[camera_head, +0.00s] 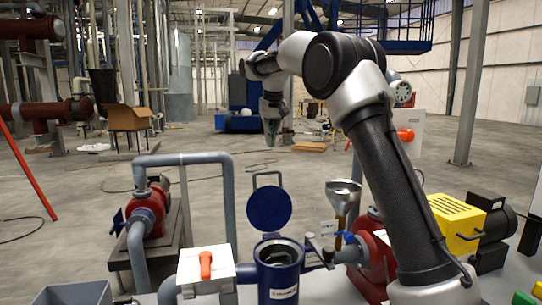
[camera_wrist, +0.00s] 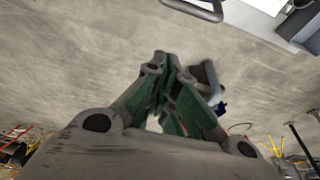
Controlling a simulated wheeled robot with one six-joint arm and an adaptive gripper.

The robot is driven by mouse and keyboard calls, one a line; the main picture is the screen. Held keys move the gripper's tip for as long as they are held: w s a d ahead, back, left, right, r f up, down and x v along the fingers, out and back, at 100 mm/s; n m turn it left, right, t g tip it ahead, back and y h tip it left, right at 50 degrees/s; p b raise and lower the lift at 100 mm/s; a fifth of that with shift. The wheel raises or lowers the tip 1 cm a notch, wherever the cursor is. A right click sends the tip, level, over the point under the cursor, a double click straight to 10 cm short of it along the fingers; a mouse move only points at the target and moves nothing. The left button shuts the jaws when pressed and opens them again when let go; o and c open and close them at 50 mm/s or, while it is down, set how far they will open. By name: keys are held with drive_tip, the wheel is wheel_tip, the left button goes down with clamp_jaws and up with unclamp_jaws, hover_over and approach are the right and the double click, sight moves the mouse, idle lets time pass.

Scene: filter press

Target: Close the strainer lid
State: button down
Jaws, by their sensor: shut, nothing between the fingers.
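The strainer (camera_head: 278,283) is a dark blue cylinder at the bottom centre of the head view, with its top open and a dark inside. Its round blue lid (camera_head: 268,209) stands upright above and behind the opening, with a grey loop handle (camera_head: 267,174) on its upper edge. My gripper (camera_head: 272,140) is shut and empty, pointing down, and appears above the lid in the picture, apart from it. In the wrist view my closed green-padded fingers (camera_wrist: 163,66) have mostly bare floor behind them. I cannot clearly identify the lid there.
A white box with an orange handle (camera_head: 206,268) stands left of the strainer. A funnel (camera_head: 342,195), a red pump (camera_head: 372,256) and a yellow motor guard (camera_head: 457,222) stand to the right. A grey pipe (camera_head: 228,190) arches at left. Open floor lies behind.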

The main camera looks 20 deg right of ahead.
drive_tip(key=x, duration=1)
drive_tip(key=shift+s+r, duration=0.25)
drive_tip(key=shift+s, duration=0.75)
drive_tip(key=shift+s+r, duration=0.25)
drive_tip(key=shift+s, duration=0.75)
